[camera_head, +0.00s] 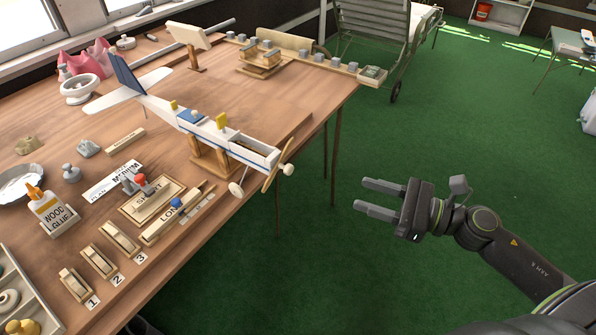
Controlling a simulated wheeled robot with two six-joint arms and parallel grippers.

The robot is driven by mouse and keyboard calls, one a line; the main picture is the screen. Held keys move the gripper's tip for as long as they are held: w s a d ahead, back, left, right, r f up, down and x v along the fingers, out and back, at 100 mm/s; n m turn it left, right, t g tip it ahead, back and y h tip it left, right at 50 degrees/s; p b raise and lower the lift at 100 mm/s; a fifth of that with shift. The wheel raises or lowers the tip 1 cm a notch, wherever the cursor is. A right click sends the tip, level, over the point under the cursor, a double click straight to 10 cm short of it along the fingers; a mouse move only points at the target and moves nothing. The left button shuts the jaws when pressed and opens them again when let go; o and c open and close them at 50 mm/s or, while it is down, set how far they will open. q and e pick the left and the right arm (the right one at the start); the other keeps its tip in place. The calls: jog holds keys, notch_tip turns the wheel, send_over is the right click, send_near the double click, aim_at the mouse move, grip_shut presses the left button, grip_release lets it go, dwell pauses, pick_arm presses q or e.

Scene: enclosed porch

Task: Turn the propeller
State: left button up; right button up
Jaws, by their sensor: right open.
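A model airplane with a white and blue body (240,146) rests on wooden supports (210,157) on the workbench. Its nose points right, at the bench edge. A thin wooden propeller (272,177) is at the nose, slanted, with a white wheel (236,189) beside it. My right gripper (374,197) is to the right of the propeller, apart from it, over the green floor. Its two fingers are spread, point left and hold nothing. My left gripper is not in view.
The wooden workbench (50,140) holds a glue bottle (52,209), a SHORT block (152,200) with a red-knobbed lever, numbered wooden pieces and a parts tray (36,304). A folding lounger (370,40) stands behind. Open green floor (330,260) lies between bench and right arm.

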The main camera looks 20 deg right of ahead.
aim_at(292, 171)
jog(key=p+x, duration=0.4)
jog(key=x, duration=1)
jog(key=shift+w+a, duration=0.2)
jog(key=shift+w, duration=0.2)
jog(key=shift+w+a, duration=0.25)
jog(key=shift+a, duration=0.05)
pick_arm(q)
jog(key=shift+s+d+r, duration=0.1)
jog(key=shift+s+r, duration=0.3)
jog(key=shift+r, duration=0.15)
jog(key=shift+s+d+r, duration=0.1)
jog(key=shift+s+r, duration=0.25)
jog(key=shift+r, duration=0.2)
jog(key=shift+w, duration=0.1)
